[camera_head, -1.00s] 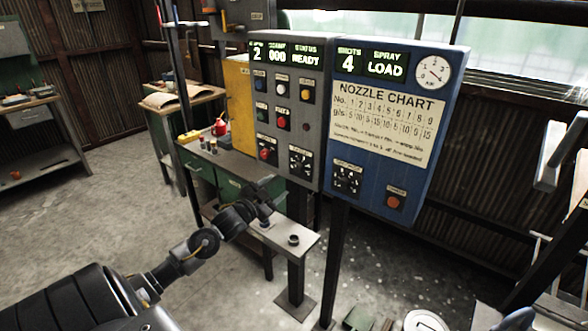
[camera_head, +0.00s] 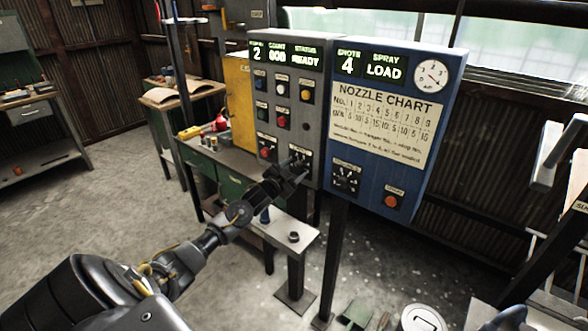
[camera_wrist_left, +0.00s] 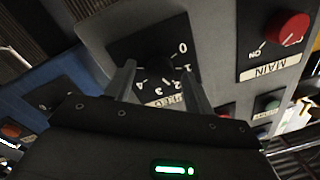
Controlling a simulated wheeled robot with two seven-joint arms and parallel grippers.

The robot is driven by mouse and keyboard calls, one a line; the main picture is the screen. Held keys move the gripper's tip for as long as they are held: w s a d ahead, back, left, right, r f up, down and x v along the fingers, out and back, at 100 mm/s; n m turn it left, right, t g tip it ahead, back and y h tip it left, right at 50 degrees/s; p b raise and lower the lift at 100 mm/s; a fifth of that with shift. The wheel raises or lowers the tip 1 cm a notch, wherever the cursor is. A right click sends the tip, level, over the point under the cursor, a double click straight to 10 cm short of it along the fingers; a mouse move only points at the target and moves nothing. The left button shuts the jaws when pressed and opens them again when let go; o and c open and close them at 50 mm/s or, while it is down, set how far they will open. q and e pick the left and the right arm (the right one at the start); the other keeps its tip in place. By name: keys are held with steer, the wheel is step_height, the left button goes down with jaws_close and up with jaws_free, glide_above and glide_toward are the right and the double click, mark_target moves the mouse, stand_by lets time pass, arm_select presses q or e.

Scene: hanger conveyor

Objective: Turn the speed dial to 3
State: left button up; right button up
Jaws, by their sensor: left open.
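The dial (camera_head: 301,156) sits low on the right of the grey panel, partly hidden by my left gripper (camera_head: 292,169). In the left wrist view the dial plate (camera_wrist_left: 178,41) is upside down, with white numbers from 0 to 4 around a dark knob (camera_wrist_left: 157,68). My left gripper (camera_wrist_left: 158,88) is open, with one finger on each side of the knob. I cannot tell whether the fingers touch it. The knob's pointer direction is not clear, and the label below is partly covered. The first display (camera_head: 257,54) on the grey panel reads 2. My right gripper is not in view.
A red MAIN knob (camera_wrist_left: 285,28) sits beside the dial. The blue panel (camera_head: 390,65) adjoins on the right, with another dial (camera_head: 346,178) and an orange button (camera_head: 391,202). A small shelf (camera_head: 291,245) with a dark ring is below. Coloured buttons are above.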

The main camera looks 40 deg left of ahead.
arm_select(q)
steer(key=c, duration=1)
steer(key=shift+o, duration=0.2)
steer(key=shift+f, duration=0.1)
steer(key=m+b, duration=0.3)
steer(key=m, duration=0.1)
steer(key=shift+f+m, duration=0.1)
steer(key=shift+m, duration=0.3)
steer(key=shift+m+b, duration=1.1)
steer(key=shift+m, duration=0.9)
steer(key=o, duration=1)
steer(key=shift+c, duration=0.2)
